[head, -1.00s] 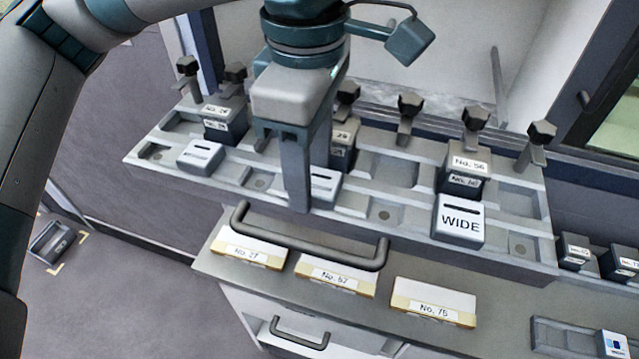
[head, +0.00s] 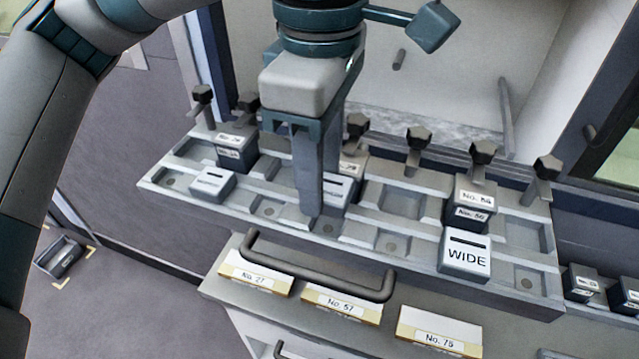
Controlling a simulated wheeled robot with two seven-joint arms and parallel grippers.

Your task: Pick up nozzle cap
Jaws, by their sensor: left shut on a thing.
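The nozzle cap (head: 341,187) is a small light-grey block with a dark slot, partly hidden behind a finger of my left gripper (head: 322,192). My left gripper points down over the middle of the grey rack and is shut on this cap, which appears just above the rack. Another slotted cap (head: 213,184) sits in the rack at the left. A cap marked WIDE (head: 465,256) sits at the right. My right gripper is not in view.
The stepped rack (head: 400,240) holds dark numbered blocks (head: 473,208), with dark-headed knobs (head: 420,138) along its back. In front are a dark bar handle (head: 318,270) and labelled cards (head: 440,330). Several front rack pockets are empty.

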